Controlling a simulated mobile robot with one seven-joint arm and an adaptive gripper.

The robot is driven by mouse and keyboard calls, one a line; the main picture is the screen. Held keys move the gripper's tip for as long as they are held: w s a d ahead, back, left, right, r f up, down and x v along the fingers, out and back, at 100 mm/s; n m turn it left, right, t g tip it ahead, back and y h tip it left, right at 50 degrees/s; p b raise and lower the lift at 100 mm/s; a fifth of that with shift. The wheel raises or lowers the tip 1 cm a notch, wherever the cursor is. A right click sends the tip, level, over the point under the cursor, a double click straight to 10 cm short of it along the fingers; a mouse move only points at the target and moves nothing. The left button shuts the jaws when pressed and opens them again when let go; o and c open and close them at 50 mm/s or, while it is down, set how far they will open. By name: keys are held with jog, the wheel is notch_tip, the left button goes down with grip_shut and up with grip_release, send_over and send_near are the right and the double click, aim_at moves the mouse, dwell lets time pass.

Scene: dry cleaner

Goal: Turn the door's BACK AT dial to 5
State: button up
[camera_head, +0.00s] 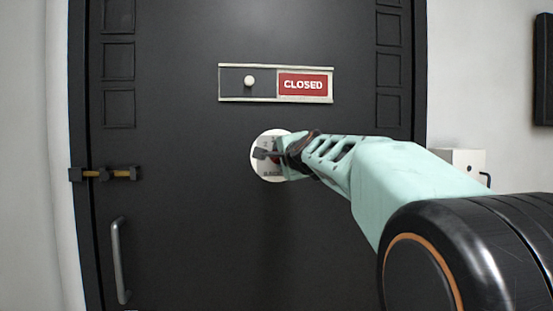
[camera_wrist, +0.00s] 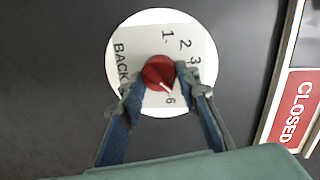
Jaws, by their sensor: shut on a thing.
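The BACK AT dial is a red round knob (camera_wrist: 158,72) on a white disc (camera_wrist: 122,38) on the dark door. In the wrist view the numerals 1, 2, 3 and 6 and the word BACK show; the right finger hides the numerals between 3 and 6. The knob's white pointer line slants down and right, close to the 6. My gripper (camera_wrist: 160,82) is shut on the knob, one finger on each side. In the head view the white disc (camera_head: 261,174) is partly covered by my gripper (camera_head: 270,155).
A sliding sign reading CLOSED (camera_head: 303,85), with a white knob (camera_head: 249,81), is above the dial. A brass bolt (camera_head: 122,173) and a grey pull handle (camera_head: 119,262) are on the door's left. A white box (camera_head: 466,160) is on the right wall.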

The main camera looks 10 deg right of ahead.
dwell(0.3)
jog(key=o, duration=1.2)
jog(key=shift+c, duration=0.2)
